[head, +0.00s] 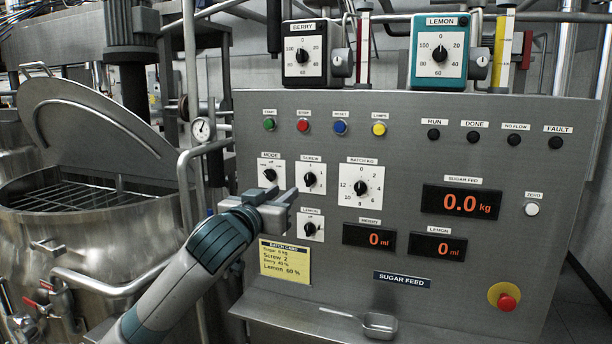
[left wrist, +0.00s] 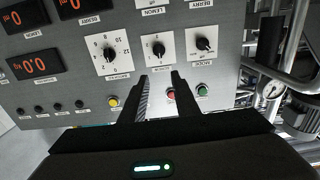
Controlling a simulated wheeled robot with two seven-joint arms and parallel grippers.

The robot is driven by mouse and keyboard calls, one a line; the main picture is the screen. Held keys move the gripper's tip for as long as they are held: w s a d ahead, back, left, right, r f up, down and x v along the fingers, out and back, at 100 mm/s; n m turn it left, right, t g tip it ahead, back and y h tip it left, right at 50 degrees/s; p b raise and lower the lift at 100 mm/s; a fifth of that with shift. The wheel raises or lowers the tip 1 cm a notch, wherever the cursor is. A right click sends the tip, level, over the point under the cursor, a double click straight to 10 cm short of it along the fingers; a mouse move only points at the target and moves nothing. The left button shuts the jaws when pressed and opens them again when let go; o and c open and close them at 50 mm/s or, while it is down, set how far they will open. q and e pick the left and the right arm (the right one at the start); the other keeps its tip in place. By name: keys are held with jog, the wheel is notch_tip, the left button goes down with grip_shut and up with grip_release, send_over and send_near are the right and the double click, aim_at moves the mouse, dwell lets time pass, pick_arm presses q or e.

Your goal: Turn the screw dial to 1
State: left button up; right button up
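The screw dial (head: 310,179) is a black knob on a white plate labelled SCREW, on the grey control panel between the mode dial and the batch dial. Its exact setting is too small to read. It also shows in the left wrist view (left wrist: 158,48), where the panel appears upside down. My left gripper (head: 289,203) is in front of the panel, just below and left of the screw dial in the head view. In the left wrist view its two fingers (left wrist: 164,86) are apart with nothing between them, pointing towards the screw dial and short of it. My right gripper is not in view.
The mode dial (head: 270,174), lemon dial (head: 310,229) and batch dial (head: 361,188) sit close around. A yellow batch card (head: 285,262) reads Screw 2. Coloured buttons line the panel above. A scoop (head: 380,324) lies on the ledge. A steel mixer (head: 90,235) with raised lid stands left.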

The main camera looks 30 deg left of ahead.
aim_at(308, 174)
pick_arm(q)
jog(key=p+x, duration=0.5)
jog(key=x, duration=1)
jog(key=shift+w+a+p, duration=0.15)
jog(key=shift+w+p, duration=0.05)
jog(key=shift+p, duration=0.2)
jog(key=shift+w+a, duration=0.1)
jog(key=shift+w, duration=0.35)
jog(key=shift+c, duration=0.3)
grip_shut()
